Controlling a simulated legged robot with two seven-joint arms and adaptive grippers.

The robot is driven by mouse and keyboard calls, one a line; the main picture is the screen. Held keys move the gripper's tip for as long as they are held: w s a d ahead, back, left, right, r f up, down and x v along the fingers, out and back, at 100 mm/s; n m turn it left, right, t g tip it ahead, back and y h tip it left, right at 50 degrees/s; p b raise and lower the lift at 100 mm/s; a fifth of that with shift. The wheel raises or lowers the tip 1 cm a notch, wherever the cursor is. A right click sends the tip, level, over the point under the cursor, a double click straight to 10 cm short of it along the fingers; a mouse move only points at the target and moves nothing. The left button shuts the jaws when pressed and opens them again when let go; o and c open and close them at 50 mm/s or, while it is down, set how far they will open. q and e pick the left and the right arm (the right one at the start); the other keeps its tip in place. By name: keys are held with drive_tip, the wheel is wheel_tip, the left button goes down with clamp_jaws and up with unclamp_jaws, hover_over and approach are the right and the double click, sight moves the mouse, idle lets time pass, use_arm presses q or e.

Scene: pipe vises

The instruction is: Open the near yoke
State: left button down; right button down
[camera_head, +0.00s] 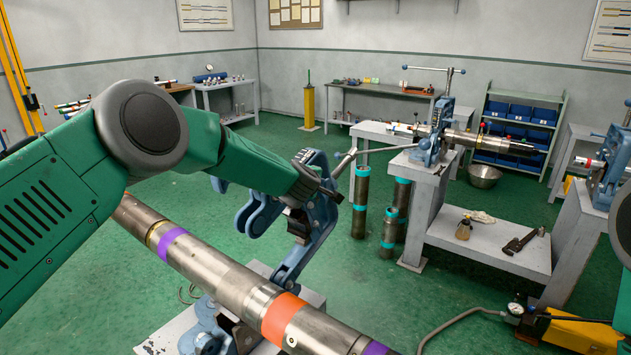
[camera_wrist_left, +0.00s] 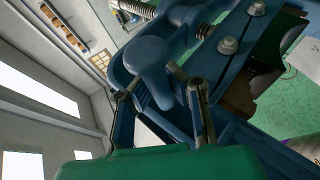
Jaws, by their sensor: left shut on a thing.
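The near yoke (camera_head: 318,222) is a blue frame with a screw and a bar handle at its top. It leans over to the right, swung up away from the long steel pipe (camera_head: 222,275), which has purple and orange bands. The pipe rests in the blue vise base (camera_head: 205,325). My left gripper (camera_head: 318,190) is at the yoke's upper part. In the left wrist view the fingers of my left gripper (camera_wrist_left: 160,105) close around a rounded blue part of the yoke (camera_wrist_left: 150,62). My right gripper is out of view.
A second vise (camera_head: 438,130) with a pipe stands on a grey bench (camera_head: 430,185) to the right. Several dark pipes with teal bands (camera_head: 361,200) stand on the floor before it. A yellow pump (camera_head: 570,330) with a gauge and hose is at the lower right. Green floor is open between.

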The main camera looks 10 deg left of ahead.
use_arm(q)
drive_tip(key=c, duration=1.5)
unclamp_jaws()
drive_tip(key=shift+a+r, duration=0.1)
drive_tip(key=shift+r, duration=0.2)
drive_tip(key=shift+f, duration=0.1)
drive_tip(key=v, duration=1.2)
drive_tip(key=shift+f, duration=0.1)
